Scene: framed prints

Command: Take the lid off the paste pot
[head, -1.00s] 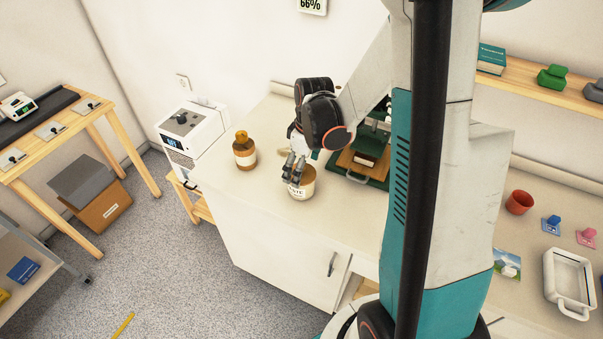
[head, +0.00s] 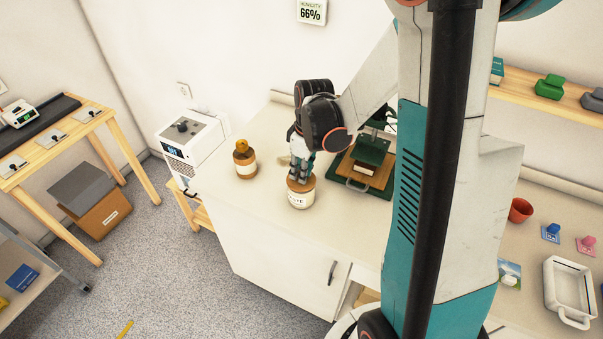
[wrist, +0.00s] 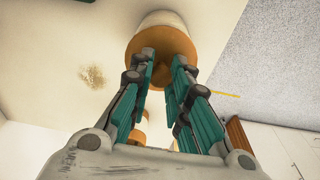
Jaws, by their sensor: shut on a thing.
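The paste pot (head: 301,199) is a white labelled jar standing on the white counter, with a flat orange-brown lid (head: 292,184) on top. My gripper (head: 300,178) reaches down onto the lid from above. In the wrist view, my gripper's (wrist: 163,67) teal-padded fingers are shut on the knob at the middle of the lid (wrist: 143,42); the fingertips partly hide the knob. The white pot body (wrist: 161,18) shows beyond the lid's rim. The lid sits on the pot with no gap that I can see.
A brown bottle (head: 245,163) with a yellowish top stands left of the pot. A green press (head: 364,168) stands close behind on the right. A white machine (head: 189,140) is beyond the counter's left end. The counter in front of the pot is clear.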

